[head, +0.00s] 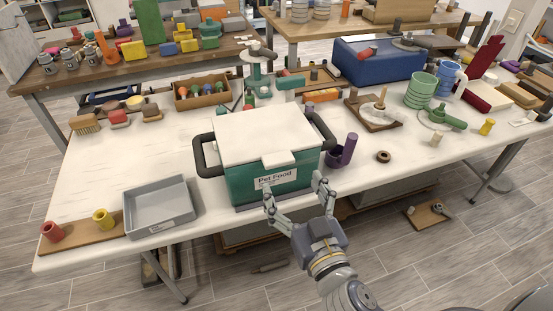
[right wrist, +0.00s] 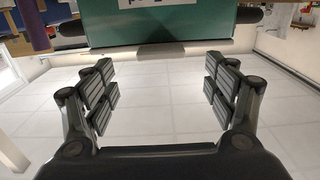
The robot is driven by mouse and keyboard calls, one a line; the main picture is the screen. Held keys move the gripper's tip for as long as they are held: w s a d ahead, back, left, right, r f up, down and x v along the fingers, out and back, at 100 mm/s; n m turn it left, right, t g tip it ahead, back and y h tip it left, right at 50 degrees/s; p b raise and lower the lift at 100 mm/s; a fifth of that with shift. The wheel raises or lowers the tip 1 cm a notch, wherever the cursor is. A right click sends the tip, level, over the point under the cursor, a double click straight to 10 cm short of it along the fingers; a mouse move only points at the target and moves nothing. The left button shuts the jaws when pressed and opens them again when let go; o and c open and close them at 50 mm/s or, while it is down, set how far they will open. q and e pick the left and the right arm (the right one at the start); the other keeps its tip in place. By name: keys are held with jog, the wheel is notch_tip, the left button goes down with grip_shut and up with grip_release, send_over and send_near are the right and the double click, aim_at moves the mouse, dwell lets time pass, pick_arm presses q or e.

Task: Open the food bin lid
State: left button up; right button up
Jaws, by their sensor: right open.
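The food bin (head: 240,185) is a green box labelled "Pet Food" with dark side handles, standing at the front edge of the white table. Its white lid (head: 262,132) lies flat and closed on top, with a tab (head: 278,159) at the front over the label. My right gripper (head: 296,190) is open and empty just in front of the bin, below the lid tab. In the right wrist view the open fingers (right wrist: 160,92) point toward the lower part of the bin (right wrist: 200,29), with nothing between them. My left gripper is not in view.
A grey tray (head: 161,225) stands left of the bin. A purple cup (head: 348,149) and a brown ring (head: 383,156) lie to its right. A wooden box of colourful items (head: 203,101) and a blue case (head: 378,68) are behind.

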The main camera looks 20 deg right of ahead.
aim_at(281, 164)
jog(key=w+p, duration=0.2)
jog(key=w, duration=0.5)
jog(key=shift+w+a+r, duration=0.1)
jog(key=shift+w+a, duration=0.05)
jog(key=shift+w, duration=0.85)
jog(key=shift+c, duration=0.3)
